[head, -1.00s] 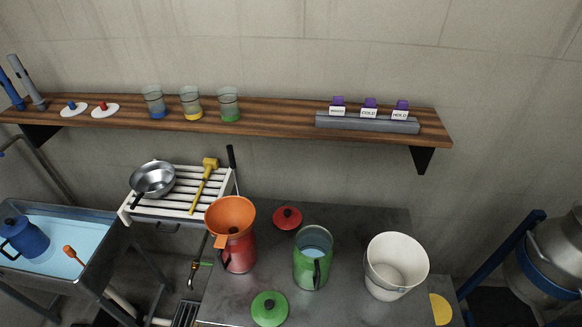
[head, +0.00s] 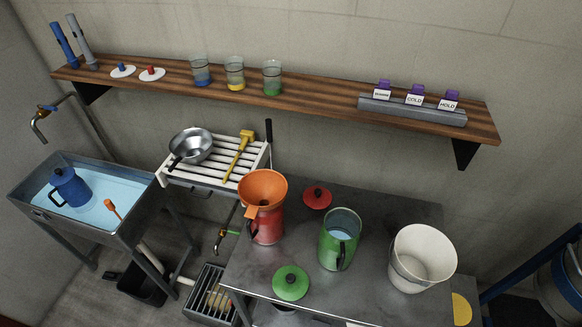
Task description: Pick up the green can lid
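The green can lid (head: 291,282) lies flat on the grey metal table, near its front edge, with a dark knob on top. The green can (head: 339,240) stands open behind it to the right, with pale liquid inside. Neither of my grippers shows in the head view.
A red can (head: 266,222) with an orange funnel (head: 262,188) stands behind the lid to the left. A red lid (head: 317,197) lies farther back, and a white bucket (head: 421,258) stands to the right. A sink (head: 123,238) with a blue can (head: 70,187) is at left.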

